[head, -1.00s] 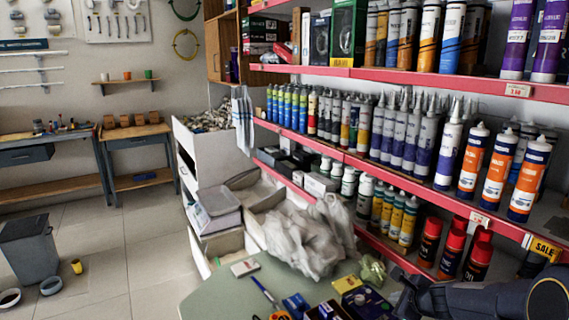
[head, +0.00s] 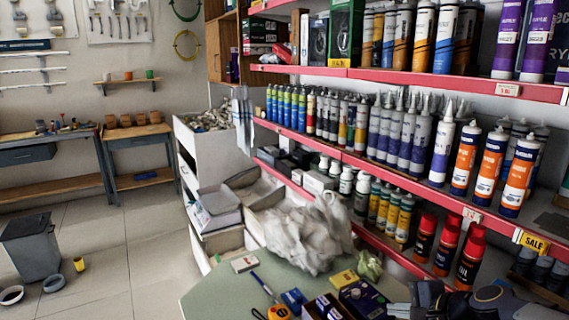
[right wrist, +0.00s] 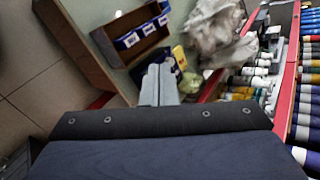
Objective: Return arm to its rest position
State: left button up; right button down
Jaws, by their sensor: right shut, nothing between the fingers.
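My right arm shows at the lower right of the head view, low in front of the shelf and by the right edge of the green table. My right gripper (right wrist: 158,85) shows best in the right wrist view, where its grey fingers are together with nothing between them. In that view the fingers point toward the table with its boxes and the plastic bag. In the head view the hand is a dark shape at the bottom edge, and its fingertips are hard to make out. My left gripper is not in view.
The green table (head: 212,290) holds a crumpled plastic bag (head: 300,235), small boxes and a tape measure (head: 279,312). Red-edged shelves (head: 405,262) with cartridges and red-capped cans (head: 470,258) stand close on the right. A grey bin (head: 30,250) stands on open floor at left.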

jog(key=s+a+n+g, duration=0.1)
jog(key=s+n, duration=0.6)
jog(key=s, duration=0.5)
jog(key=s+a+f+n+g+h, duration=0.1)
jog(key=s+a+n+g, duration=0.1)
jog(key=s+n, duration=0.5)
jog(key=s, duration=0.4)
jog(key=shift+s+f+h, duration=0.25)
jog(key=shift+s+h, duration=0.05)
jog(key=shift+s, duration=0.05)
jog(key=c, duration=2.1)
grip_release()
jog(key=shift+c, duration=0.2)
